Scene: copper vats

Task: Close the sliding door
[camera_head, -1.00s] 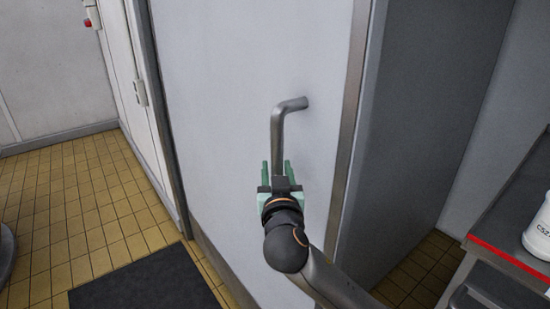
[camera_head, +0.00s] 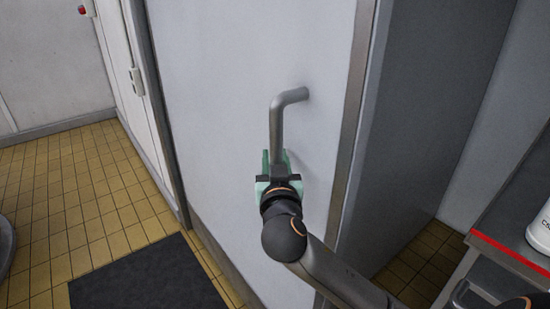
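The sliding door (camera_head: 235,90) is a large pale grey panel filling the middle of the view. A bent grey metal handle (camera_head: 278,125) stands out from its face. My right gripper (camera_head: 277,163), with green fingers, is at the lower part of the handle. One finger is on each side of the bar, and they appear shut on it. The handle's lower end is hidden behind the gripper. My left gripper is not in view.
A metal-edged grey wall (camera_head: 425,110) stands right of the door. A counter with a red edge strip (camera_head: 510,249) and a white bottle (camera_head: 541,232) is at the lower right. A dark mat (camera_head: 150,278) lies on the yellow tiled floor (camera_head: 90,190) at left.

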